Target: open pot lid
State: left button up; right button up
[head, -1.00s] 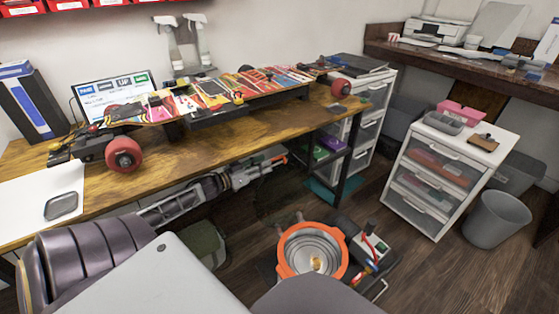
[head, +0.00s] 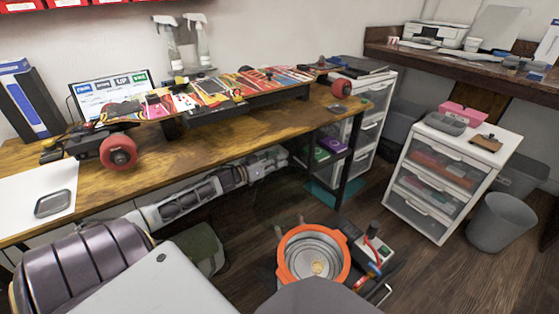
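A round pot (head: 289,272) with a wide orange rim stands low at the bottom middle of the head view. Ringed silvery metal with a small golden spot at its centre shows inside the rim. I cannot tell whether this is the bare inside or a clear lid; no separate lid stands out. My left arm comes in from the left, and its gripper (head: 268,162) is under the workbench edge, above and left of the pot and apart from it. Its fingers are small and shaded, so I cannot tell whether they are open. My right gripper is not in view.
A small device (head: 372,250) with a red knob and tools sits right beside the pot. The wooden workbench (head: 215,145) carries a long colourful skateboard (head: 200,98). A white drawer cabinet (head: 440,185) and grey bin (head: 498,222) stand right. Dark floor between is clear.

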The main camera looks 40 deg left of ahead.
pick_arm(q)
jog(key=shift+w+d, duration=0.2)
jog(key=shift+w, duration=0.45)
grip_shut()
